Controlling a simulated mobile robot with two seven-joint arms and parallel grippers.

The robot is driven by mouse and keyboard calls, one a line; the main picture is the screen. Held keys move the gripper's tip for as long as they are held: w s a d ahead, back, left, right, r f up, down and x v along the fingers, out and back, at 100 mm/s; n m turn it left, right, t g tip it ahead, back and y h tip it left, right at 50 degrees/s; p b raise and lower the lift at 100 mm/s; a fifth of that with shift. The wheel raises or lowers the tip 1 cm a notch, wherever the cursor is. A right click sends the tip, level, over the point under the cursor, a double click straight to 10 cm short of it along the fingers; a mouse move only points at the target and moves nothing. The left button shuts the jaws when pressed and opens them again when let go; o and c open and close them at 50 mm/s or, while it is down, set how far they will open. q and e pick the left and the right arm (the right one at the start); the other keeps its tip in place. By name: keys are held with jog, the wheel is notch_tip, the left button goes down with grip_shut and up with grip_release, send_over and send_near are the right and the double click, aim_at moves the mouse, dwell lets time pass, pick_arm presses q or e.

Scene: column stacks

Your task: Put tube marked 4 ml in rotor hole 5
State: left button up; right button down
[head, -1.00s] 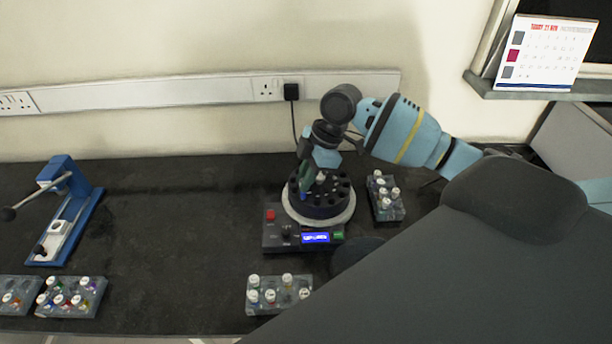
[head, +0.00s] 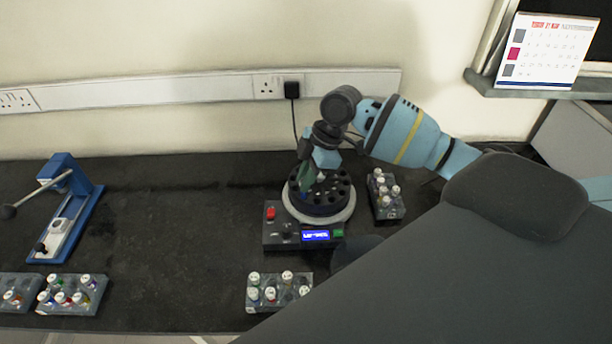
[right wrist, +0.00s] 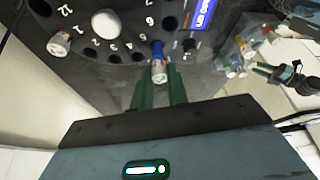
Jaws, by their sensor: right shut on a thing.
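The black rotor (head: 340,203) sits on a centrifuge base in the head view; its numbered top also shows in the right wrist view (right wrist: 93,72). My right gripper (head: 307,187) is over the rotor's left side. In the right wrist view its green fingers (right wrist: 159,84) are shut on a white-capped tube with a blue part (right wrist: 158,70), at the rotor's ring of holes. The hole number under it and the tube's marking cannot be read surely. Another white-capped tube (right wrist: 60,42) stands in the rotor farther left.
A tube rack (head: 387,208) stands close right of the centrifuge (head: 273,238). Another rack (head: 263,307) is in front. Two racks (head: 42,310) and a blue lever press (head: 88,215) are at the left. The bench between is clear.

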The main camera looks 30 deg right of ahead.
pick_arm(q)
jog(key=shift+s+d+f, duration=0.1)
jog(key=shift+s+f, duration=0.05)
pick_arm(e)
jog(key=shift+f, duration=0.4)
pick_arm(q)
jog(key=shift+s+f+b, duration=0.4)
jog(key=shift+f, duration=0.05)
pick_arm(e)
jog(key=shift+f, duration=1)
jog(key=c, duration=1)
grip_release()
jog(key=shift+o, duration=0.2)
pick_arm(q)
jog(key=shift+w, duration=0.1)
pick_arm(e)
jog(key=shift+r, duration=0.1)
jog(key=shift+r+p, duration=0.55)
jog(key=shift+r, duration=0.5)
jog(key=shift+r+p, duration=0.75)
jog(key=shift+r, duration=1.2)
pick_arm(q)
jog(key=shift+t, duration=0.4)
jog(key=w+r, duration=0.1)
jog(key=r, duration=0.1)
jog(key=w+r, duration=0.2)
jog(key=shift+w+r, duration=0.3)
